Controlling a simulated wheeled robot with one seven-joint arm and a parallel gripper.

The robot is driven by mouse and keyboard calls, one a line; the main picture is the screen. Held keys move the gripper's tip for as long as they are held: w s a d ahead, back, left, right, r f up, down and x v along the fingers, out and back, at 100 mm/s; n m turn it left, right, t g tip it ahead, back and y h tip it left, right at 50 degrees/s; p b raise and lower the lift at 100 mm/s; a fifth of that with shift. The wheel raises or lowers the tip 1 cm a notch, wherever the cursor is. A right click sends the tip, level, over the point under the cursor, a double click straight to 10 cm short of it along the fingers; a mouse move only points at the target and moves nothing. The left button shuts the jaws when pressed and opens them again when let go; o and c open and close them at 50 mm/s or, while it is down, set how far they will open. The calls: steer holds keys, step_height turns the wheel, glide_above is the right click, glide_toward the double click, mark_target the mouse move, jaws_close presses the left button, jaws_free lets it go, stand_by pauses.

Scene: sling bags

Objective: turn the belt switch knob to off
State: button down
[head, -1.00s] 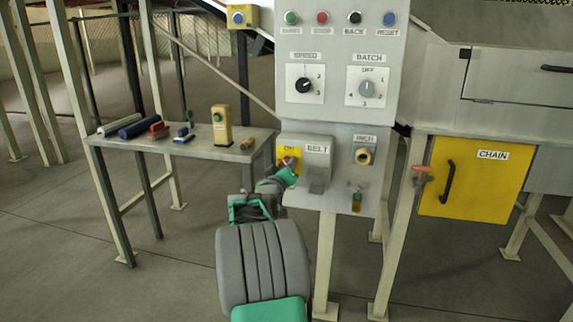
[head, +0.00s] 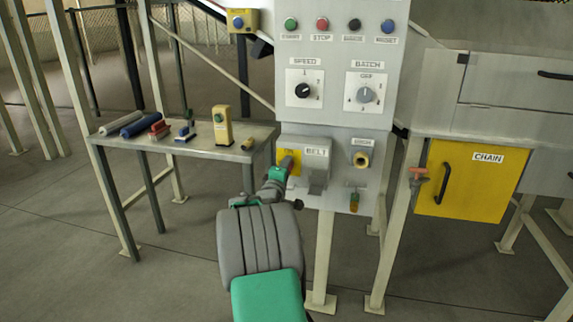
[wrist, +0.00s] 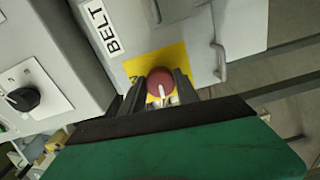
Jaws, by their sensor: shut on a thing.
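The belt switch knob (head: 288,161) is a red round knob on a yellow plate (head: 294,168), left of the BELT label (head: 317,152) on the grey panel. In the wrist view the red knob (wrist: 160,80) has a white pointer mark and sits between my two dark fingers. My gripper (wrist: 160,91) is shut on the knob from its two sides. In the head view my gripper (head: 286,166) is at the plate and partly covers the knob.
A grey cover (head: 316,178) juts out just right of the knob. The speed dial (head: 303,90) and batch dial (head: 366,94) are above. A side table (head: 200,146) with several small items stands left. A yellow CHAIN door (head: 470,180) is at the right.

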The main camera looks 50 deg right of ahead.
steer(key=shift+n+p, duration=0.3)
steer(key=shift+n, duration=0.2)
steer(key=c, duration=0.9)
jaws_free()
steer(key=v, duration=0.7)
steer(key=shift+a+p, duration=0.3)
steer(key=shift+a, duration=0.1)
steer(key=shift+s, duration=0.15)
